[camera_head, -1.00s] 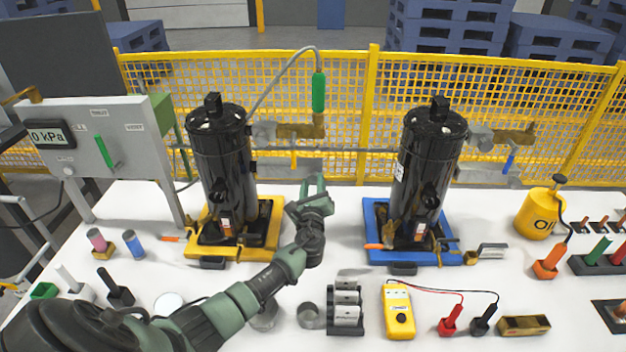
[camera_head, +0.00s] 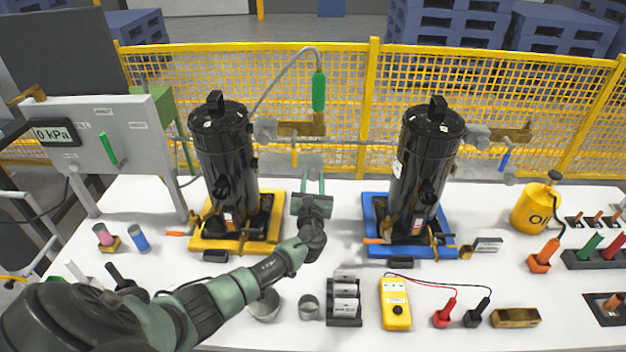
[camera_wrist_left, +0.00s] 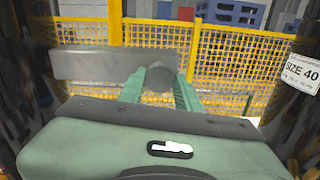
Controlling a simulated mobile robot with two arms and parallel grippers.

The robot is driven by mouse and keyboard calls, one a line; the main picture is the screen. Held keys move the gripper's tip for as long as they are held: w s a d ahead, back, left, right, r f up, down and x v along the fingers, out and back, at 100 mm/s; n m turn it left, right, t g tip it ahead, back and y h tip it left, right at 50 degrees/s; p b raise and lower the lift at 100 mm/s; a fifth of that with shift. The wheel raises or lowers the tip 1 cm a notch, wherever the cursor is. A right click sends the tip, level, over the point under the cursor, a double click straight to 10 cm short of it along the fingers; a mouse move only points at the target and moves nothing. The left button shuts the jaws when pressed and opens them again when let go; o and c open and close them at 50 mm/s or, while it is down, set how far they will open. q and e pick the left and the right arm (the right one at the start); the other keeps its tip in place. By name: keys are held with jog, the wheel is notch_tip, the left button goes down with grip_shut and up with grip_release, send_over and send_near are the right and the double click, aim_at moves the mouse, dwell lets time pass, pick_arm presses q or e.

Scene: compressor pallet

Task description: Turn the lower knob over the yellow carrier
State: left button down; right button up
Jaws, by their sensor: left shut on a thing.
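The yellow carrier (camera_head: 232,245) lies on the white table and bears a black compressor (camera_head: 225,160). Behind it to the right are a brass valve (camera_head: 298,129) and a yellow lever (camera_head: 294,155) that hangs down. My left gripper (camera_head: 311,172) reaches up and back, right of this compressor and below the valve. In the wrist view my left gripper (camera_wrist_left: 166,80) has its green fingers closed around a round grey knob (camera_wrist_left: 160,72), the lower knob. In the head view the gripper hides this knob. My right gripper is not in view.
A blue carrier (camera_head: 372,222) with a second black compressor (camera_head: 425,165) stands to the right. A yellow mesh fence (camera_head: 350,70) runs behind. A green handle (camera_head: 319,92) on a hose hangs above the valve. A yellow multimeter (camera_head: 396,303) lies in front.

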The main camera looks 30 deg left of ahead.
pick_arm(q)
jog(key=shift+f, duration=0.2)
jog(key=c, duration=1)
grip_release()
jog(key=shift+r, duration=0.1)
jog(key=v, duration=0.8)
jog(key=shift+w, duration=0.1)
